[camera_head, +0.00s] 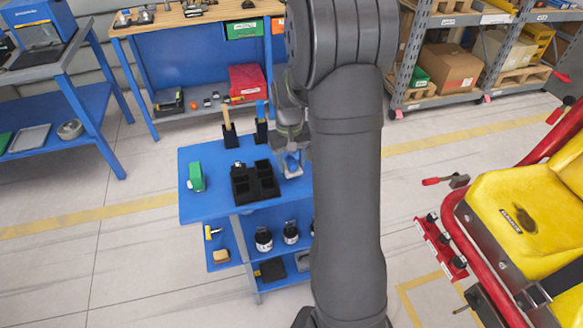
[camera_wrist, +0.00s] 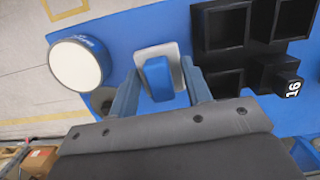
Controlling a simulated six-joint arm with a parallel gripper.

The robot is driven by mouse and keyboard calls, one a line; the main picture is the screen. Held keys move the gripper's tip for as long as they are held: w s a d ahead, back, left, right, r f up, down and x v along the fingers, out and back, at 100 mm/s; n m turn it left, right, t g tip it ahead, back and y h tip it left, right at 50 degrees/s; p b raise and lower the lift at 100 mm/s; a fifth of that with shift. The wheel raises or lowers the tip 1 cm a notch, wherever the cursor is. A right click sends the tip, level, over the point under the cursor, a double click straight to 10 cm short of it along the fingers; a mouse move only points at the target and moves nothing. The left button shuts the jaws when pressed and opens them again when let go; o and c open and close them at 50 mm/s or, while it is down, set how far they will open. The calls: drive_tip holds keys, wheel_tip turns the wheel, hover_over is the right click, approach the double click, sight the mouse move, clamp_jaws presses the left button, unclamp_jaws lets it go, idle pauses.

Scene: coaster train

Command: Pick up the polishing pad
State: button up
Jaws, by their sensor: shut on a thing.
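The polishing pad has a blue grip on a pale, flat base; it is at the middle top of the wrist view (camera_wrist: 158,76) and at the blue cart's right side in the head view (camera_head: 292,164). My gripper (camera_wrist: 161,88) has one finger on each side of the pad and is shut on it. My gripper also shows in the head view (camera_head: 291,150), partly hidden by my arm. The pad is at or just above the blue cart top (camera_head: 207,212); I cannot tell which.
A black compartment tray (camera_head: 254,181) stands left of the pad. A green block (camera_head: 196,177) and two upright handled tools in black holders, one tan (camera_head: 228,120) and one blue (camera_head: 261,108), are on the cart. A white-topped round container (camera_wrist: 76,66) is close by.

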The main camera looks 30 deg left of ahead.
drive_tip(key=w+d+r, duration=0.1)
drive_tip(key=d+r, duration=0.7)
drive_tip(key=d, duration=0.3)
drive_tip(key=shift+w+d, duration=0.2)
drive_tip(key=shift+d, duration=0.1)
drive_tip(key=shift+o, duration=1.4)
drive_tip(key=shift+c, duration=0.8)
drive_tip(key=shift+w+a+f, duration=0.4)
drive_tip(key=shift+w+f, duration=0.4)
drive_tip(key=shift+f, duration=0.35)
drive_tip(key=shift+w+a+f, duration=0.35)
drive_tip(key=shift+w+f, duration=0.4)
drive_tip(key=shift+f, duration=0.35)
drive_tip(key=shift+w+a+f, duration=0.4)
drive_tip(key=shift+w+f, duration=0.4)
drive_tip(key=shift+f, duration=0.35)
drive_tip(key=shift+f, duration=0.55)
